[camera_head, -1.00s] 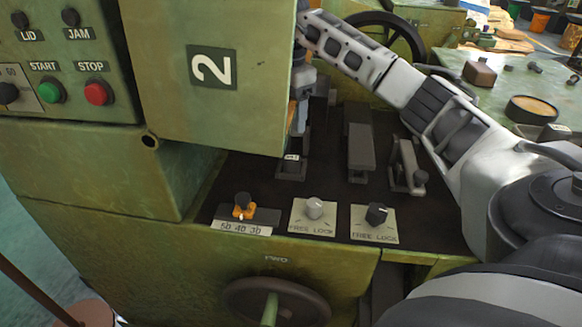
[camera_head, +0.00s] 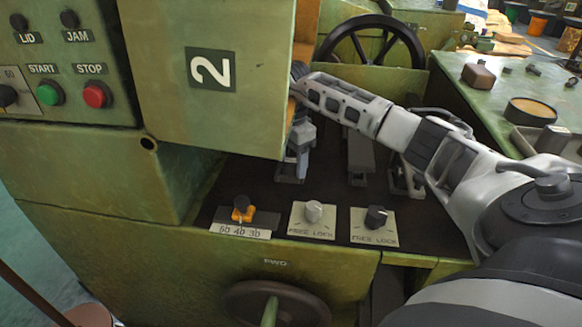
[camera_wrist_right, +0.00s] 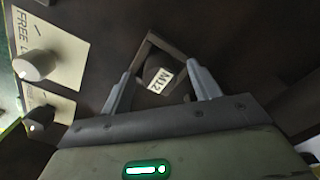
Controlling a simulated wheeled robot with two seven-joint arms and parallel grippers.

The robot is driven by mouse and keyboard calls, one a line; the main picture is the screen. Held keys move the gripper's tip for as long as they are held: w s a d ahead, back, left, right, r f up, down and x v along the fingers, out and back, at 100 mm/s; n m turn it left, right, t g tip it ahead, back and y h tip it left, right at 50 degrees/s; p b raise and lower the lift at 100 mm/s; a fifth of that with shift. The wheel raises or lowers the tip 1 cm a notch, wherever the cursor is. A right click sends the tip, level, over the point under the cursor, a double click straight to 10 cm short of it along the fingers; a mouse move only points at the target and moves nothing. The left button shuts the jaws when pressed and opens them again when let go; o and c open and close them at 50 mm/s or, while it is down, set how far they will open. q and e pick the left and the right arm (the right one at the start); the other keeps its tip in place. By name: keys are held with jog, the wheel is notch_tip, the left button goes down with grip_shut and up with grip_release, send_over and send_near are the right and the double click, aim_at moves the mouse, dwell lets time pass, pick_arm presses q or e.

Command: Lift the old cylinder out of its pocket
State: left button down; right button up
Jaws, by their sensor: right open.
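The old cylinder (camera_wrist_right: 155,68) is dark, with a white "M12" label on top. It sits in its square dark pocket (camera_wrist_right: 170,47) in the right wrist view. My right gripper (camera_wrist_right: 160,72) is open, with one finger on each side of the cylinder; whether they touch it I cannot tell. In the head view my right gripper (camera_head: 294,165) points down over the dark bed and hides most of the cylinder. My left gripper is not in view.
The green housing marked 2 (camera_head: 195,75) stands close on the left of the gripper. Two FREE/LOCK knobs (camera_head: 313,212) (camera_head: 376,217) and an orange-based selector (camera_head: 242,210) are in front. Grey blocks (camera_head: 361,155) stand to the right. A handwheel (camera_head: 370,45) is behind.

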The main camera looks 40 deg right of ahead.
grip_shut()
jog(key=shift+r, duration=0.2)
